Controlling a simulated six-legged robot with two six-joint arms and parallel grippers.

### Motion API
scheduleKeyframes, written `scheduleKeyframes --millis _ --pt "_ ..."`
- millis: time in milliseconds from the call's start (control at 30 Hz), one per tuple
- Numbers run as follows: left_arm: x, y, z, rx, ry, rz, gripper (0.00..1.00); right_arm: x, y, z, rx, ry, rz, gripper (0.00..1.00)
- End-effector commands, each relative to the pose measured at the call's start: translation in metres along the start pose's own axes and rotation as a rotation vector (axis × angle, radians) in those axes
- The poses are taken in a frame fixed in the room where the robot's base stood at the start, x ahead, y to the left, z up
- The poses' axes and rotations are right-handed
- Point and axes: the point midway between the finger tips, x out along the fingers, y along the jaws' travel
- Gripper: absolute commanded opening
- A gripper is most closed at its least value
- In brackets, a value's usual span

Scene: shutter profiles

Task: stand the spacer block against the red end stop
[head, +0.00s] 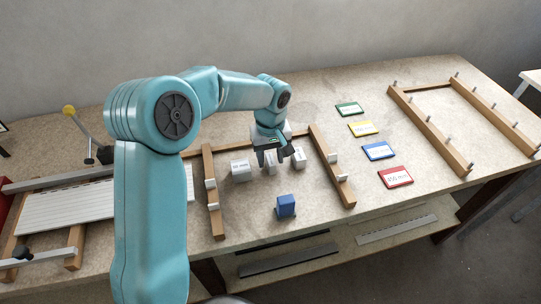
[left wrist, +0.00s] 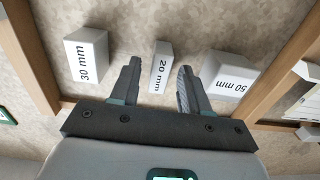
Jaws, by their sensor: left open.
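Three white spacer blocks stand on the table inside a wooden frame. In the left wrist view they read 30 mm (left wrist: 86,55), 20 mm (left wrist: 161,68) and 50 mm (left wrist: 222,75). In the head view they show at the right (head: 299,160), middle (head: 270,166) and left (head: 240,171). My left gripper (head: 272,156) points down over the middle one; in the left wrist view its open fingers (left wrist: 157,80) lie either side of the 20 mm block, with gaps. A red piece (head: 8,208), perhaps the end stop, is cut off at the left edge. My right gripper is out of view.
A blue block (head: 286,206) stands near the front. Green (head: 348,109), yellow (head: 363,128), blue (head: 378,150) and red (head: 395,177) cards lie right. A slatted white panel (head: 65,207) lies at left by a yellow-knobbed lever (head: 76,125). A pegged wooden frame (head: 430,125) stands far right.

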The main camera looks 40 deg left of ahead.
Motion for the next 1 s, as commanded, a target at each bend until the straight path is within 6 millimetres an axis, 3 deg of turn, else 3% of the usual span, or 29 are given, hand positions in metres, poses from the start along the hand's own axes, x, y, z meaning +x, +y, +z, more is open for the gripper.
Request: scheduleKeyframes --millis 500,700,1000 --pt "-0.105 0.001 -0.001 -0.001 0.003 0.004 0.46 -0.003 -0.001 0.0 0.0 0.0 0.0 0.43" --pt "-0.119 0.0 0.0 0.0 0.001 0.002 0.46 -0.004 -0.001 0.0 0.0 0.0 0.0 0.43" --pt "-0.12 0.0 0.0 0.0 0.001 0.001 0.46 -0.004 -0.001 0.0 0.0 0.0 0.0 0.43"
